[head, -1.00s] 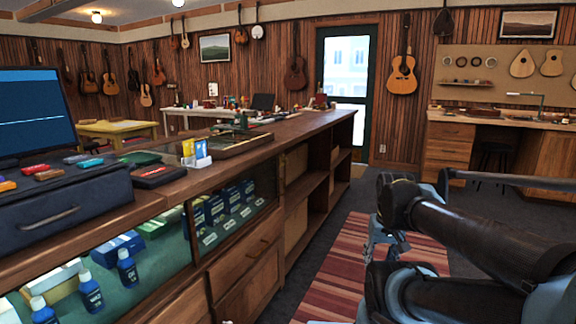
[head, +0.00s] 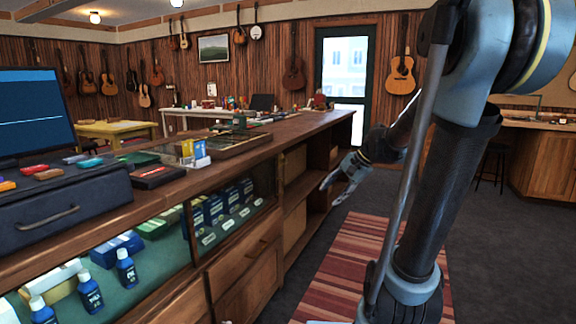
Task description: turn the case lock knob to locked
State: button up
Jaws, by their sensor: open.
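The glass-fronted display case (head: 200,280) is built into the long wooden counter, from the lower left to the middle. Behind its glass are blue bottles (head: 126,267) and several dark blue boxes (head: 232,205). I cannot make out the lock knob for sure, nor which way it is turned. My gripper (head: 330,189) is in the middle of the head view, in front of the open shelves and right of the glass. Its fingers are spread and point to the lower left. It looks empty and apart from the counter.
Open shelves (head: 305,190) lie right of the drawers. A striped rug (head: 345,265) covers clear floor beside the counter.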

jog(key=w+a+r+m+y, duration=0.2)
jog(key=w+a+m+y, duration=0.1)
jog(key=w, duration=0.8)
jog(key=m+t+y, duration=0.3)
jog(key=m+y, duration=0.5)
jog(key=m, duration=0.3)
send_near(284, 161)
jog(key=w+x, duration=0.1)
jog(key=x, duration=0.7)
jog(key=shift+w+f, duration=0.15)
jog(key=shift+w, duration=0.15)
jog(key=shift+c, duration=0.2)
jog(key=c, duration=1)
